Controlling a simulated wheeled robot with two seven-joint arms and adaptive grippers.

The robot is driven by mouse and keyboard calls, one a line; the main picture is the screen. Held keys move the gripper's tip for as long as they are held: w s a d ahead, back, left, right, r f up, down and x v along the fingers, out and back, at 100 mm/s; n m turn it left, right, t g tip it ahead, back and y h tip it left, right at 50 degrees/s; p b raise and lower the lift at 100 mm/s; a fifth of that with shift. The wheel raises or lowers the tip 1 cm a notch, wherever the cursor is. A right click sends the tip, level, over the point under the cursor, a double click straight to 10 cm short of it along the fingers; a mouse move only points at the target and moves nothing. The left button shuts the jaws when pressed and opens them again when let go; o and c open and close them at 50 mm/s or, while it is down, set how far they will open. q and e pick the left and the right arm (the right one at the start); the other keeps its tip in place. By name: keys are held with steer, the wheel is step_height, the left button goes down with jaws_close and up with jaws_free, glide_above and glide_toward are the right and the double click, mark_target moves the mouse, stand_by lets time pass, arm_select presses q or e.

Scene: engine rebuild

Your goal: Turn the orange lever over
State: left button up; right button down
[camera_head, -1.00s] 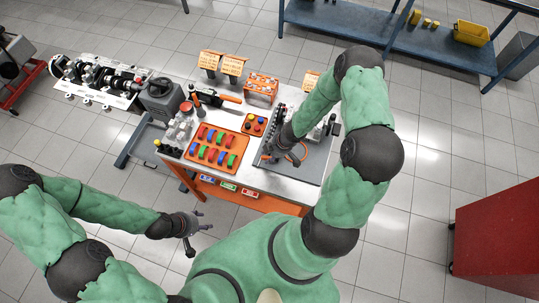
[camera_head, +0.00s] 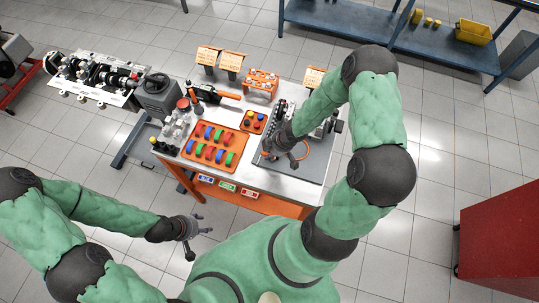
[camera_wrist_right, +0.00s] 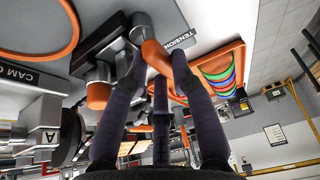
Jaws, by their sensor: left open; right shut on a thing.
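The orange lever (camera_wrist_right: 152,52) shows in the right wrist view, beside a dark block and a label reading TENSION (camera_wrist_right: 180,38). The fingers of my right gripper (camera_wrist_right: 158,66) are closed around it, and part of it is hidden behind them. In the head view my right gripper (camera_head: 268,154) is low over the grey plate (camera_head: 312,165) at the right of the table, and the lever cannot be made out there. My left gripper (camera_head: 196,227) is open and empty, in front of the table's near edge and away from the lever.
An orange tray (camera_head: 192,158) of coloured pieces and a small orange tray (camera_head: 247,129) lie left of the plate. An orange ring (camera_head: 306,151) is close to the right gripper and also shows in the wrist view (camera_wrist_right: 73,42). A red cabinet (camera_head: 500,235) stands at right.

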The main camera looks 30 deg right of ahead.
steer(key=shift+d+m+t+b, duration=0.1)
steer(key=shift+m+t+b, duration=0.2)
steer(key=shift+m+b, duration=0.7)
steer(key=c, duration=1.3)
jaws_free()
steer(key=shift+r, duration=0.15)
steer(key=shift+v, duration=3.55)
steer(key=shift+r, duration=0.1)
steer(key=shift+s, duration=0.1)
